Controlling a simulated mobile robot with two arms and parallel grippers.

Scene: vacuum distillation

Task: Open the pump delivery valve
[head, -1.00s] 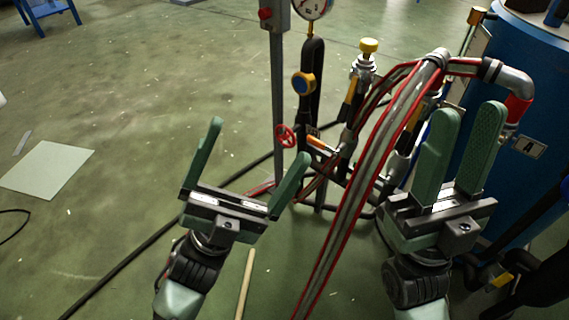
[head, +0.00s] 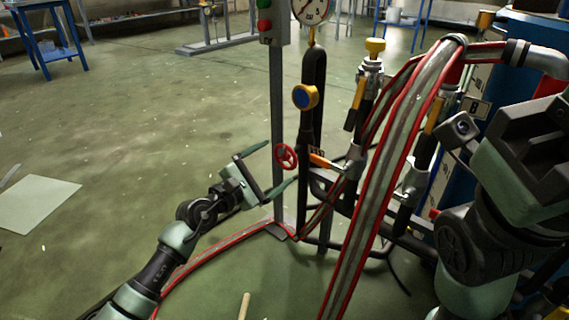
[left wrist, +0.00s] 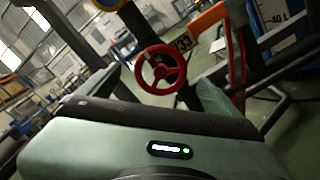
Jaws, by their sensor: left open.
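A small red handwheel (head: 285,157) sits on the dark pipework beside a grey post, with an orange lever just right of it. My left gripper (head: 278,164) is open and empty, its two fingers pointing at the wheel from the left. In the left wrist view the red wheel (left wrist: 160,70) shows beyond the palm, between the two spread fingers; I cannot tell whether they touch it. A dark tag with pale characters (left wrist: 182,43) is beside the wheel. My right arm is at the right edge; its fingers do not show clearly.
Red-striped grey hoses (head: 383,170) hang in front of the pipes, right of the wheel. A pressure gauge (head: 311,9) and a button box (head: 272,20) stand above. A blue-capped yellow fitting (head: 305,97) is on the black pipe. Floor at left is open.

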